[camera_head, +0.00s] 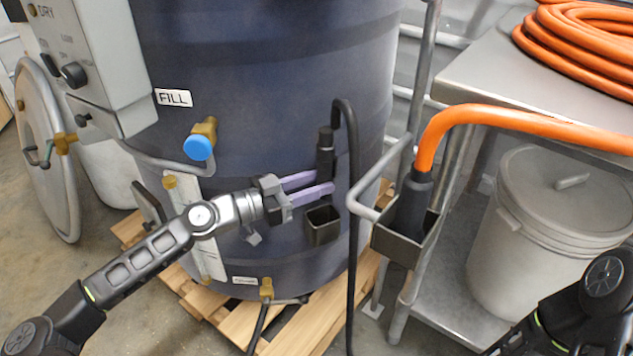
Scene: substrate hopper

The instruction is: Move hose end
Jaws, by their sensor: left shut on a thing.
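My left gripper (322,184), with purple fingers, is shut on the black hose end (326,150) in front of the dark tank (270,60). The hose end is upright, and its thin black hose (352,250) loops over the top and hangs down on the right. A small black holder (322,225) on the tank is just below the fingers. A thick orange hose (520,117) ends in a dark cuff (412,195), which stands in a second holder (398,243) at the grey rail. My right gripper is out of view.
The tank stands on a wooden pallet (215,310). A blue-capped valve (199,147), the FILL label (173,98) and a grey control box (95,70) are on the left. A metal cart (480,75) with coiled orange hose and a lidded bucket (530,240) are on the right.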

